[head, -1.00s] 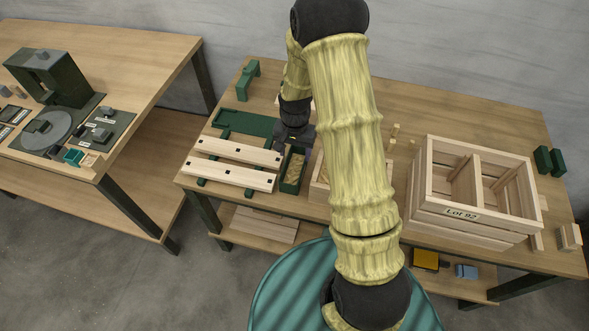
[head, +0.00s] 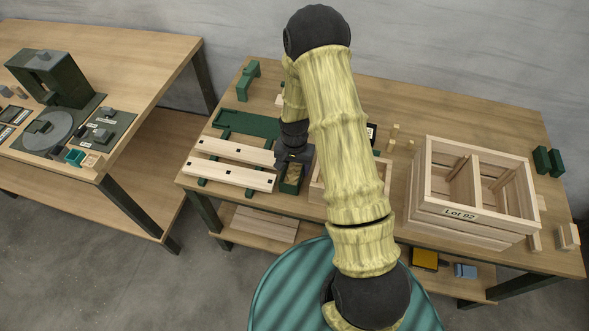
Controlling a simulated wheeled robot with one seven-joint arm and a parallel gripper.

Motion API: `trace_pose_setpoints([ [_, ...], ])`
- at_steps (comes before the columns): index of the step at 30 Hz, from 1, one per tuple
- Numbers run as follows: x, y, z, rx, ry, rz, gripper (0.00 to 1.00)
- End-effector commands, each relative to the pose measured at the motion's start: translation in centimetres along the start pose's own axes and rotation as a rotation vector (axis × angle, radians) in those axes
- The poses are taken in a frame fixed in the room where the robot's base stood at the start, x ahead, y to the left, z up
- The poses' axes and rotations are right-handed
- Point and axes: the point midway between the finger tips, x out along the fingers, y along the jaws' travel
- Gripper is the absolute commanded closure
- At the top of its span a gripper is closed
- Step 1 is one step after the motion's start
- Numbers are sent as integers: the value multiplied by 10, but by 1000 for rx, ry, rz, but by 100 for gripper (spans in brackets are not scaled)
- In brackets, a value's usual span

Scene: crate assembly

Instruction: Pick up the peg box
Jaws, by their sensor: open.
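The peg box (head: 289,190) is a small dark green open box with light wooden pieces in it. It stands on the workbench in the head view, just right of the two pale slats. My gripper (head: 294,164) is dark and open. It is over the far part of the box and hides that part. I cannot tell whether the fingers touch the box or are apart from it.
Two pale slats (head: 232,176) lie left of the box on a green fixture. A light wooden box (head: 318,190) is close on its right, partly behind my arm. A large divided crate (head: 460,216) marked "Lot 92" stands further right on the workbench (head: 500,112).

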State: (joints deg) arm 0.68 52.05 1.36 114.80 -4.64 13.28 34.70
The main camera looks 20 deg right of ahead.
Motion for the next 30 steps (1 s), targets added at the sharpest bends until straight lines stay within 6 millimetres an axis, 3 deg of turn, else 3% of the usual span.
trace_pose_setpoints([
  [14, 0, 0, 0, 0, 1, -1, 40],
  [15, 0, 0, 0, 0, 1, -1, 42],
  [20, 0, 0, 0, 0, 1, -1, 72],
  [30, -6, -1, -1, 0, 4, -2, 72],
])
